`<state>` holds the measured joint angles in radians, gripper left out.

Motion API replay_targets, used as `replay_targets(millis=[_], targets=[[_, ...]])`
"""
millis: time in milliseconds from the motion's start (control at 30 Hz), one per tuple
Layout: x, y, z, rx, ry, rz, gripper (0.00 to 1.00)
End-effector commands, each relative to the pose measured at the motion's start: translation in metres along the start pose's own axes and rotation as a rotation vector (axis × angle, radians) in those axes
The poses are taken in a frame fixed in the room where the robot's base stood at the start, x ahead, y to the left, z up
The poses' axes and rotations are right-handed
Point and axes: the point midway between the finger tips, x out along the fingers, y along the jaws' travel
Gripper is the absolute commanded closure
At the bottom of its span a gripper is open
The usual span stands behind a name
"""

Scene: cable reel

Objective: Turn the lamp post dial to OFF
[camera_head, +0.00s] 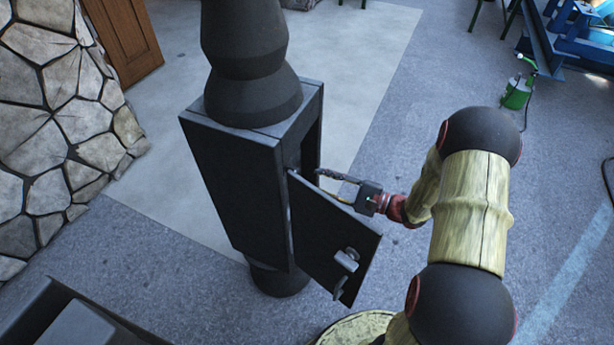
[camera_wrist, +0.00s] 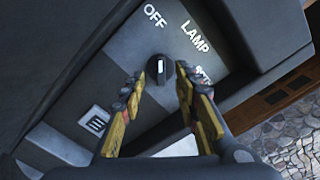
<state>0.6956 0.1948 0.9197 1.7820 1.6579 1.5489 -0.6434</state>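The lamp post (camera_head: 235,180) is a dark box on a round base with its side door (camera_head: 325,235) hanging open. In the wrist view the dial (camera_wrist: 159,68) is a small black knob with a white mark, on a grey panel (camera_wrist: 95,75). The mark runs nearly upright in the picture, roughly toward OFF (camera_wrist: 155,15). LAMP (camera_wrist: 195,37) is at the upper right; a third label is partly hidden by a finger. My gripper (camera_wrist: 158,80) is open, one fingertip on each side of the dial, with gaps showing. In the head view my gripper (camera_head: 320,173) reaches into the box opening; the dial is hidden there.
The open door, with its latch (camera_head: 346,260), hangs just below my gripper. A small socket-like plate (camera_wrist: 95,122) sits on the panel. A stone wall (camera_head: 55,110) stands left of the post. A green canister (camera_head: 517,92) stands far right.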

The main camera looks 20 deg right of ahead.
Motion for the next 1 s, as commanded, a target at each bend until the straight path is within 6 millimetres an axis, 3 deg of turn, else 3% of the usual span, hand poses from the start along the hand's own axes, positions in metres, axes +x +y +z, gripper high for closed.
replay_targets(millis=[100,300,1000], targets=[[-0.018,-0.001,-0.001,0.000,0.003,-0.002,0.68],[-0.030,0.000,0.000,0.000,0.001,0.000,0.68],[-0.031,0.000,0.000,0.000,0.001,0.000,0.68]])
